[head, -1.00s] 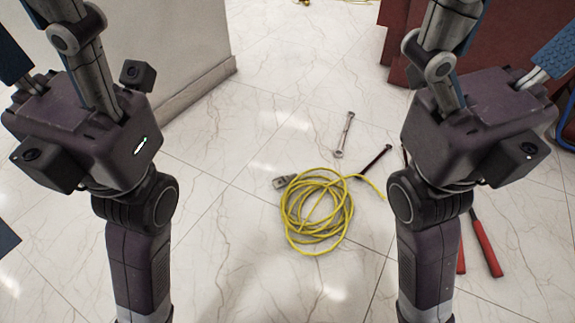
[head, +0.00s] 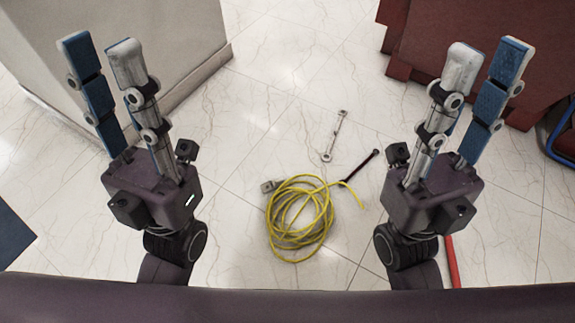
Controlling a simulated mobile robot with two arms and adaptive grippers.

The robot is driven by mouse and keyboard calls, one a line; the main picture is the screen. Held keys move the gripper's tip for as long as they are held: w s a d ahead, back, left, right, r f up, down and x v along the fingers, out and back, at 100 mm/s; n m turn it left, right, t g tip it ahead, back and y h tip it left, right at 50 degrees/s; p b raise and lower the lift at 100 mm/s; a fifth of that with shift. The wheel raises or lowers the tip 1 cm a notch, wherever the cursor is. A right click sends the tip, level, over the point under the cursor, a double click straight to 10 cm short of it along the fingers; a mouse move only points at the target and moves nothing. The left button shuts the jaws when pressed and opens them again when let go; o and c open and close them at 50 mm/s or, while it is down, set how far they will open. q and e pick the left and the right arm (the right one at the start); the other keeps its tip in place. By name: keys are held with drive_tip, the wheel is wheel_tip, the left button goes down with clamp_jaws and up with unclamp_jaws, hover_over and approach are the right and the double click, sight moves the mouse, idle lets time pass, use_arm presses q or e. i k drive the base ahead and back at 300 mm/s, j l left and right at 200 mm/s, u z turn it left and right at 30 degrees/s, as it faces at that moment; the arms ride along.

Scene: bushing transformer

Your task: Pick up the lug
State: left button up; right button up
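A small metallic lug (head: 267,187) lies on the floor at the upper left edge of a coil of yellow cable (head: 299,228). It looks attached to or touching the coil; I cannot tell which. My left gripper (head: 100,48) is raised at the left, fingers apart and empty, pointing away from me. My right gripper (head: 482,62) is raised at the right, fingers apart and empty. Both are well apart from the lug, with the lug between them in the picture.
A wrench (head: 335,136) and a dark rod-like tool (head: 362,166) lie on the floor beside the coil. A red handle (head: 452,262) shows by my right arm. A beige block (head: 130,35) stands at the left, dark red furniture (head: 440,40) at the right.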

sight(272, 185)
drive_tip(key=i+l+u, duration=0.65)
drive_tip(key=l+u, duration=0.25)
drive_tip(key=j+u, duration=0.1)
drive_tip(key=u, duration=0.35)
